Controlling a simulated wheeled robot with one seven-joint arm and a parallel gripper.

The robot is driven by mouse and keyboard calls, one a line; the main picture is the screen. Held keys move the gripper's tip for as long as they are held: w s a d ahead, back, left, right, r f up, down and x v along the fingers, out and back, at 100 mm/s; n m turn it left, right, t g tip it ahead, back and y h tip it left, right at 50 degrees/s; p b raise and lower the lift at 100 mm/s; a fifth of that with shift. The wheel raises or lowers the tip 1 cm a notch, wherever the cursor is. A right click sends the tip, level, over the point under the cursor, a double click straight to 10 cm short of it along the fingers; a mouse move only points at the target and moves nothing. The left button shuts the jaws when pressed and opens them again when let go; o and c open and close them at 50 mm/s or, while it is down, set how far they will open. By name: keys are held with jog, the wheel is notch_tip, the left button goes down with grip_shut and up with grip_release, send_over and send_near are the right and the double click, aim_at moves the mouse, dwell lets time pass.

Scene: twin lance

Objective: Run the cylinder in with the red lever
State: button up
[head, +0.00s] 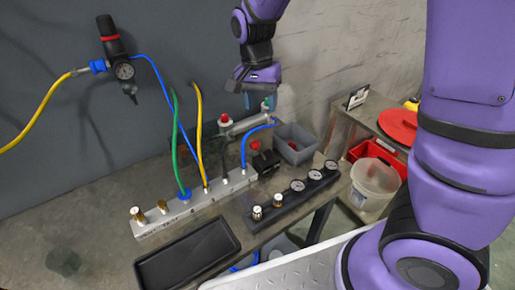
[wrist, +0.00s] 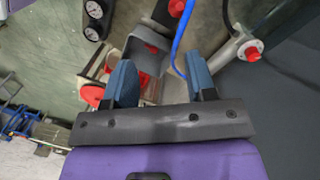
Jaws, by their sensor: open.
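A black block with a small red part (head: 255,144) stands in front of the cylinder; I cannot tell whether this is the red lever. My gripper (head: 250,99) is open and empty above the cylinder's right part. Its two blue-grey fingers (wrist: 162,75) are apart in the wrist view.
A pale manifold bar (head: 205,199) carries green, yellow and blue hoses. A dark gauge bar (head: 291,200), a black tray (head: 187,258) and a grey bin (head: 295,138) are close by. A regulator (head: 118,60) hangs on the wall.

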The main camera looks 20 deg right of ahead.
jog(key=m+h, duration=0.1)
send_near(258, 148)
jog(key=w+f, duration=0.1)
jog(key=w, duration=0.1)
jog(key=shift+g, duration=0.4)
jog(key=x, duration=1.1)
jog(key=shift+w+d, duration=0.15)
jog(key=shift+w, duration=0.15)
jog(key=shift+c, duration=0.4)
grip_shut()
